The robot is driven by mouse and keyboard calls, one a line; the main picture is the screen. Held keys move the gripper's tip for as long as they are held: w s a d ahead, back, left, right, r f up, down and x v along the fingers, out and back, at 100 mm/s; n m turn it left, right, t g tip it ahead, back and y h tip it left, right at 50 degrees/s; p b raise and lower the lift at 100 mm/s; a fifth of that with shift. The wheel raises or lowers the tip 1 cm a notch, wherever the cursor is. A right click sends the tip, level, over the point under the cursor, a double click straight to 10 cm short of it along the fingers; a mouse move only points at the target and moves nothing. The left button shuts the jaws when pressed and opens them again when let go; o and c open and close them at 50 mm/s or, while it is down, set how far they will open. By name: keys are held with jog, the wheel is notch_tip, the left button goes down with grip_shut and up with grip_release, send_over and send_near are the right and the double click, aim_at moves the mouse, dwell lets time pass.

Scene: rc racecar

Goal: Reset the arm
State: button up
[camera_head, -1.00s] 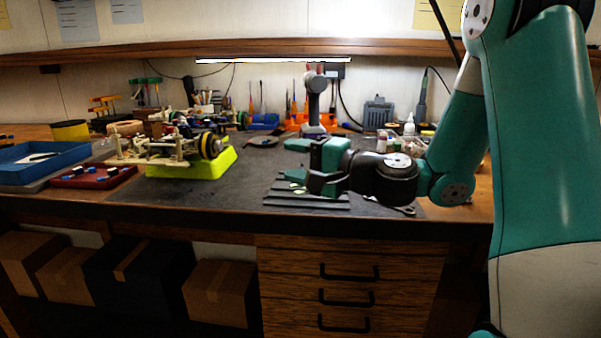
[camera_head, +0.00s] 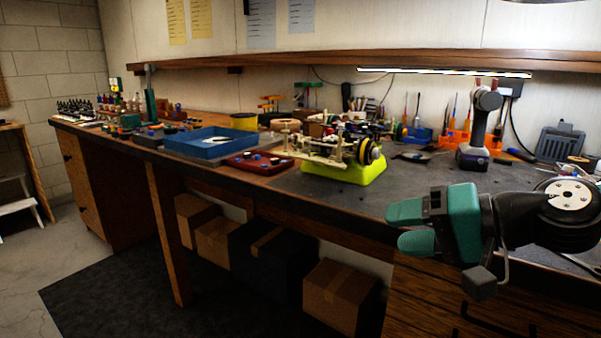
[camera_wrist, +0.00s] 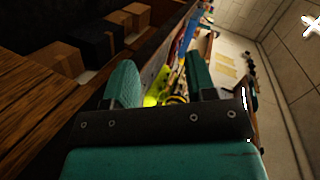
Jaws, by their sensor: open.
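My gripper (camera_head: 404,228) is at the right of the head view, in front of the workbench edge, with its teal fingers pointing left. The two fingers are apart with nothing between them. In the wrist view my gripper (camera_wrist: 160,85) shows both teal fingers spread, with the yellow-green stand seen beyond the gap. The racecar chassis (camera_head: 335,145) sits on the yellow-green stand (camera_head: 345,185) on the bench, left of and beyond my gripper. They are apart.
A blue tray (camera_head: 210,150) and a red tray (camera_head: 258,170) lie left of the stand. A power drill (camera_head: 478,130) stands upright behind my gripper. Cardboard boxes (camera_head: 340,295) sit under the bench. The floor (camera_head: 50,270) at left is open.

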jog(key=s+a+f+n+g+h, duration=0.1)
jog(key=s+f+n+g+h, duration=0.1)
jog(key=s+n+g+h, duration=0.45)
jog(key=s+f+n+g+h, duration=0.1)
jog(key=s+f+n, duration=0.15)
jog(key=s, duration=0.75)
notch_tip(320, 180, up, 18)
jog(key=p, duration=1.7)
jog(key=shift+w, duration=0.1)
